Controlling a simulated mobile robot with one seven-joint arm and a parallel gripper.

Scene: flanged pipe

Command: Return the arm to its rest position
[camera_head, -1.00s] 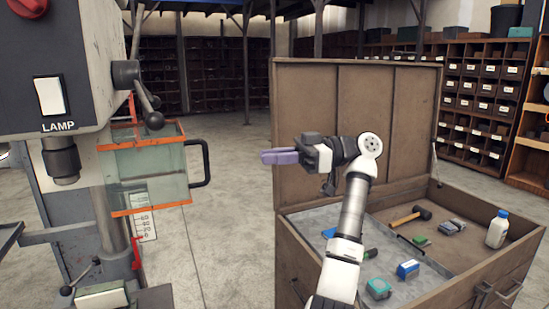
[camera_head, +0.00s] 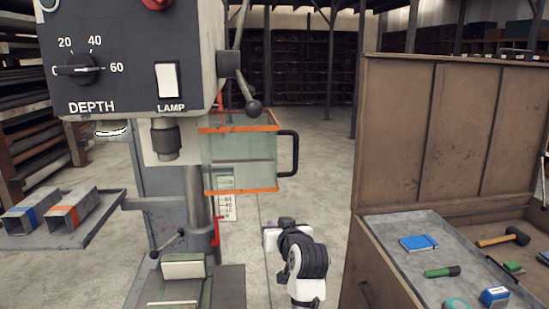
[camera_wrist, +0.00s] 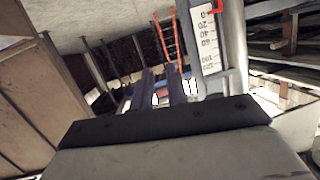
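My arm is low in the head view, between the drill press and the open wooden chest. My gripper (camera_head: 270,237) is at its end, small and partly hidden by my wrist. In the wrist view its two dark purple fingers (camera_wrist: 162,88) stand apart with a gap between them. Nothing is visible between the fingertips.
The drill press (camera_head: 135,60) with its clear guard (camera_head: 240,160) stands just left of my arm.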

